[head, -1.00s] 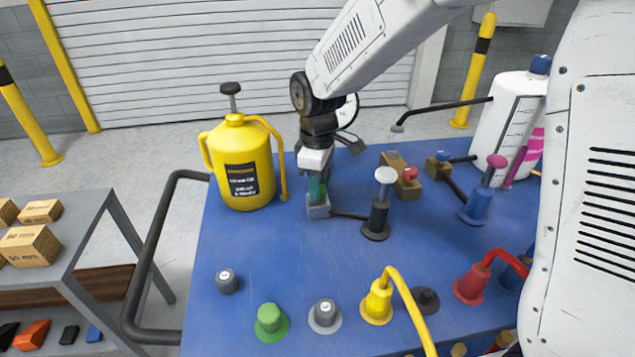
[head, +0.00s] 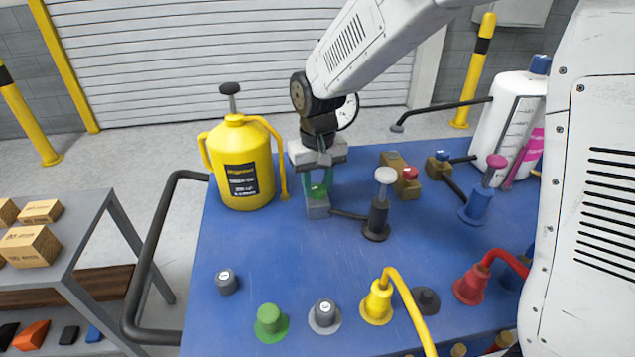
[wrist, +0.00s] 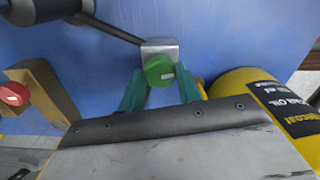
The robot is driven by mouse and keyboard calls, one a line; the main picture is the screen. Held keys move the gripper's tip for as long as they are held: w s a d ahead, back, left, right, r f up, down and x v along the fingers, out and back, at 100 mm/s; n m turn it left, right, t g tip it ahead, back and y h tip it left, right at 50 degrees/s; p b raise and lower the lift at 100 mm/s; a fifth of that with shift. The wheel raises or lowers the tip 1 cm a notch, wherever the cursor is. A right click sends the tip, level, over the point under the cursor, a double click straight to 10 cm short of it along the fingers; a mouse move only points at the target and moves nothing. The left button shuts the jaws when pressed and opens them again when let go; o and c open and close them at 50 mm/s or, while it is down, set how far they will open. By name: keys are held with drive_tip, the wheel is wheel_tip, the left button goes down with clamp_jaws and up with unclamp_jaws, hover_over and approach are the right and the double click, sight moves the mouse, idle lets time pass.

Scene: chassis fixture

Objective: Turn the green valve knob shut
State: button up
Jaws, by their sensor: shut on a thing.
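The green valve knob (head: 318,191) sits on a small grey metal block (head: 317,210) on the blue bench top, just right of the yellow can. My gripper (head: 318,182) points down at it, with one teal finger on each side. In the wrist view the round green knob (wrist: 158,71) lies between the teal fingertips of my gripper (wrist: 160,85), which are shut on it. The grey block (wrist: 159,46) shows beyond the knob. A dark pipe runs from the block to a black fitting (head: 377,220).
A yellow can (head: 240,165) stands close left of my gripper. Brown blocks (head: 404,182) with a red knob are to the right. A green-capped fitting (head: 270,320) and other knobs line the bench front. The blue bench (head: 270,245) is clear in the middle.

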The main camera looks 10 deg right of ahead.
sight(317, 187)
drive_tip(key=shift+m, duration=1.1)
drive_tip(key=o, duration=1)
drive_tip(key=shift+c, duration=0.2)
wheel_tip(317, 187, up, 7)
drive_tip(key=shift+f, duration=0.1)
drive_tip(key=shift+r, duration=0.55)
